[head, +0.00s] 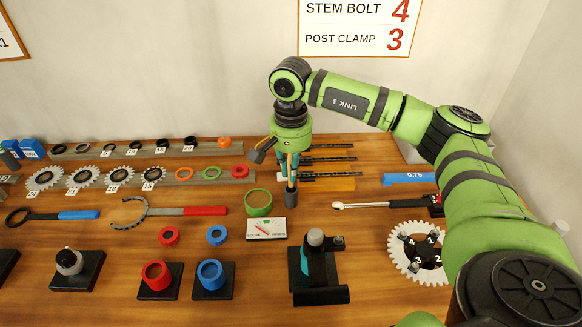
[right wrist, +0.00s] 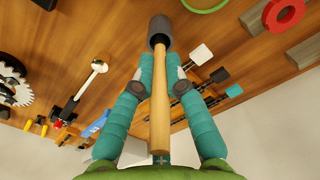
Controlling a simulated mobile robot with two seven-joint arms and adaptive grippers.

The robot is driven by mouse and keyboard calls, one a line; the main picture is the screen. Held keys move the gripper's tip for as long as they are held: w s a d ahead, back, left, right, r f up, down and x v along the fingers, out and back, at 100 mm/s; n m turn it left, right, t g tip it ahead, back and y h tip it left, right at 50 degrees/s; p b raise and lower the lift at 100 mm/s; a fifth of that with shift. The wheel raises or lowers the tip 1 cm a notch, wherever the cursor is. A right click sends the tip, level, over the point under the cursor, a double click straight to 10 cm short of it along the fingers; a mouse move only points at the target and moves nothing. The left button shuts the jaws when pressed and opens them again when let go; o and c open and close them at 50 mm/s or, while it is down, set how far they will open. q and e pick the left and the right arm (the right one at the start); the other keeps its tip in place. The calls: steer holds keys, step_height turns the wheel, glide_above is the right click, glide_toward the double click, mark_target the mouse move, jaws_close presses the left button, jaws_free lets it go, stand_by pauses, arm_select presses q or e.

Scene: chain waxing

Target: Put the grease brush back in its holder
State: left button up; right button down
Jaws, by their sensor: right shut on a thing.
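The grease brush (head: 291,196) has a pale wooden handle and a dark grey round head. My right gripper (head: 290,171) is shut on the handle, with the head hanging straight down. In the right wrist view the handle (right wrist: 160,115) runs between the two teal fingers, with the dark head (right wrist: 159,33) beyond their tips. The brush is above the bench, behind and right of a green-rimmed round thing (head: 258,211). I cannot tell for sure which thing is the brush's holder. My left gripper is not in view.
A small white card (head: 266,229) lies in front of the green-rimmed thing. A black stand (head: 318,296) with a grey knob is nearer. A ratchet (head: 370,205) and a toothed ring (head: 402,268) lie to the right. Dark rods (head: 332,158) lie behind.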

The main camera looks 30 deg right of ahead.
steer(key=shift+f+b, duration=0.8)
steer(key=shift+f, duration=0.25)
steer(key=c, duration=1.2)
jaws_free()
steer(key=shift+r, duration=0.25)
step_height(320, 180, up, 12)
steer(key=shift+f, duration=0.2)
steer(key=shift+f, duration=0.1)
